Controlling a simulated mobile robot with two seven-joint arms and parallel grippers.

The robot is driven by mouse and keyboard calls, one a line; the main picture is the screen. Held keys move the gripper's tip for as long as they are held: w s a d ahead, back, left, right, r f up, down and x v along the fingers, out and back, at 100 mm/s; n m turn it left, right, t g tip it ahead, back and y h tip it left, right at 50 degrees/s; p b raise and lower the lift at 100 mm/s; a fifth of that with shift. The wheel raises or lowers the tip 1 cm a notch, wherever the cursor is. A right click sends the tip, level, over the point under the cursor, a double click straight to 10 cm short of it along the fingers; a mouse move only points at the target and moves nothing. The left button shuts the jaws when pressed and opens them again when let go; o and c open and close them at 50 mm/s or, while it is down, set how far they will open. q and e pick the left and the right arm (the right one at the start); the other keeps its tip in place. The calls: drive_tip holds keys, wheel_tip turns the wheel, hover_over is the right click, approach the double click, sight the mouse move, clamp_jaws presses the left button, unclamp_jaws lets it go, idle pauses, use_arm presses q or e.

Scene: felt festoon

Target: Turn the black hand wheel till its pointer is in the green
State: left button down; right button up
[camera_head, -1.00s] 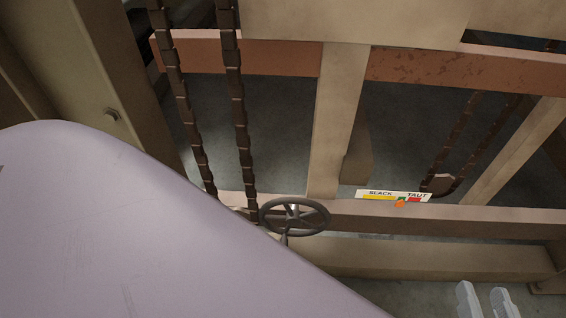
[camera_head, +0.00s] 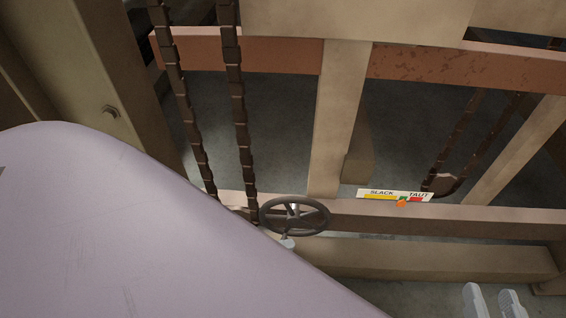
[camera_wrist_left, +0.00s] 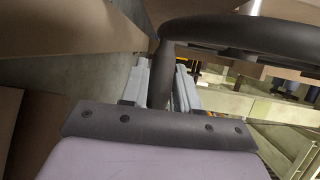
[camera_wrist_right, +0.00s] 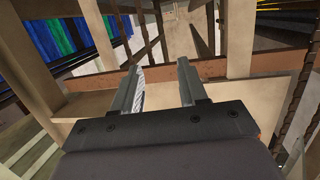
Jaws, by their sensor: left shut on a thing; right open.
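The black hand wheel (camera_head: 294,216) is on the lower beam in the head view. Its rim also crosses the top of the left wrist view (camera_wrist_left: 245,32). My left gripper (camera_wrist_left: 160,85) is shut on the wheel's dark handle (camera_wrist_left: 162,75), which stands between its fingers. In the head view my pale left arm hides most of that gripper; only a light fingertip shows below the rim. The orange pointer (camera_head: 401,204) sits under the green patch of the SLACK–TAUT scale (camera_head: 381,193), close to the red. My right gripper (camera_head: 493,300) is open and empty, at the lower right.
Two dark chains (camera_head: 240,110) hang left of the wheel, and another loops near the scale's right end (camera_head: 440,183). An upright tan post (camera_head: 335,120) stands behind the wheel. A rusty beam (camera_head: 430,68) crosses above. Dark open gaps lie between the beams.

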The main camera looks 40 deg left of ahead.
use_arm(q)
drive_tip(key=shift+s+a+r, duration=0.1)
drive_tip(key=shift+r, duration=0.05)
drive_tip(key=shift+g+p, duration=0.3)
drive_tip(key=shift+p, duration=0.15)
drive_tip(key=c, duration=0.9)
unclamp_jaws()
drive_tip(key=shift+a, duration=0.1)
use_arm(e)
drive_tip(key=shift+w+a+f+g, duration=0.1)
drive_tip(key=shift+a+f+g, duration=0.1)
drive_tip(key=shift+a+g, duration=0.1)
use_arm(q)
drive_tip(key=shift+s+a, duration=0.1)
drive_tip(key=shift+s, duration=0.05)
drive_tip(key=p+v, duration=0.1)
drive_tip(key=v, duration=0.5)
drive_tip(key=shift+s+a, duration=0.15)
drive_tip(key=shift+s, duration=0.25)
use_arm(e)
drive_tip(key=shift+w+a+m+g, duration=0.2)
drive_tip(key=shift+a+m+g, duration=0.1)
drive_tip(key=shift+a+m, duration=0.1)
use_arm(q)
drive_tip(key=shift+r, duration=0.15)
use_arm(e)
drive_tip(key=shift+s+d, duration=0.1)
